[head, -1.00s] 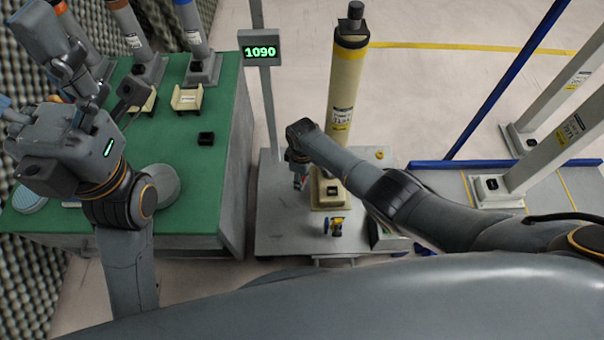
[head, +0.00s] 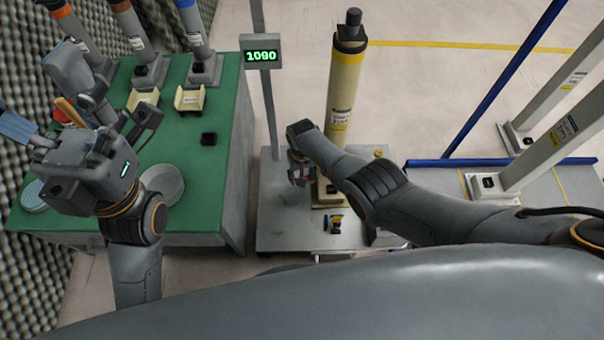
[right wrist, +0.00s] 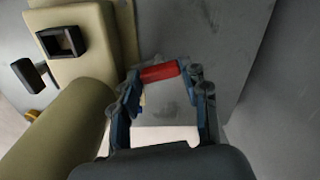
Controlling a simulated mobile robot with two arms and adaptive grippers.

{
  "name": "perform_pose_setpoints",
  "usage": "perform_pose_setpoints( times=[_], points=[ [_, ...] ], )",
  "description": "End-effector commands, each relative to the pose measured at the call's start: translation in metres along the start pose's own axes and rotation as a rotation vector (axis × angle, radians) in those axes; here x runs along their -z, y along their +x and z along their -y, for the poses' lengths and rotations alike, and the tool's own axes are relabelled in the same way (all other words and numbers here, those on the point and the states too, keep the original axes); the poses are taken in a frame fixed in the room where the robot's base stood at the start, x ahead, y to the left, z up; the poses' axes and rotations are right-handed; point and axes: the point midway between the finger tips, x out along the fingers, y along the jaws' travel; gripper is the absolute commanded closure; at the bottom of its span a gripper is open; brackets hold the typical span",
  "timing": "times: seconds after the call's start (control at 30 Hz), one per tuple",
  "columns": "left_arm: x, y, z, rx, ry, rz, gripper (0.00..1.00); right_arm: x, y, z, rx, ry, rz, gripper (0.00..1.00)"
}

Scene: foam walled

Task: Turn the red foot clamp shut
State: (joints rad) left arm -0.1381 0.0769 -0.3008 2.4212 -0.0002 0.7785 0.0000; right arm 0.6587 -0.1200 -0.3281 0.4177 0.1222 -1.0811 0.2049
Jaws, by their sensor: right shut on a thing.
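The red foot clamp shows as a short red bar (right wrist: 160,72) in the right wrist view, beside the cream base of a column. My right gripper (right wrist: 163,80) has its two blue-grey fingers on either side of this bar and is shut on it. In the head view my right gripper (head: 300,178) is low at the left side of the cream column (head: 343,100), and the clamp there is mostly hidden by it. My left gripper (head: 18,127) is at the far left above the green table; its fingers show only partly, so its opening is unclear.
The column stands on a grey platform (head: 285,230). A small yellow and dark part (head: 334,222) is in front of its base. A post carries a display reading 1090 (head: 262,56).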

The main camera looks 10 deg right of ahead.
Motion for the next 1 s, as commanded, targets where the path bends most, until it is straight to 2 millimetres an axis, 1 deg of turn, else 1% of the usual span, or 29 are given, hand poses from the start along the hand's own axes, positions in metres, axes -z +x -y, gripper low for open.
perform_pose_setpoints(
  times=[0.2, 0.4, 0.67, 1.0],
  points=[
    [-0.0005, -0.0010, -0.0001, 0.000, -0.001, 0.007, 0.14, -0.0008, 0.0001, 0.0004, 0.001, 0.149, 0.003, 0.86],
    [0.0000, -0.0010, -0.0001, 0.000, -0.001, 0.006, 0.14, -0.0009, 0.0004, 0.0005, 0.001, 0.236, 0.003, 0.86],
    [-0.0002, -0.0022, 0.0000, 0.001, -0.001, 0.010, 0.14, -0.0009, 0.0006, 0.0005, 0.001, 0.282, 0.002, 0.86],
    [-0.0006, -0.0029, 0.0001, 0.002, -0.001, 0.013, 0.14, -0.0008, 0.0006, 0.0005, 0.001, 0.288, 0.002, 0.87]
  ],
)
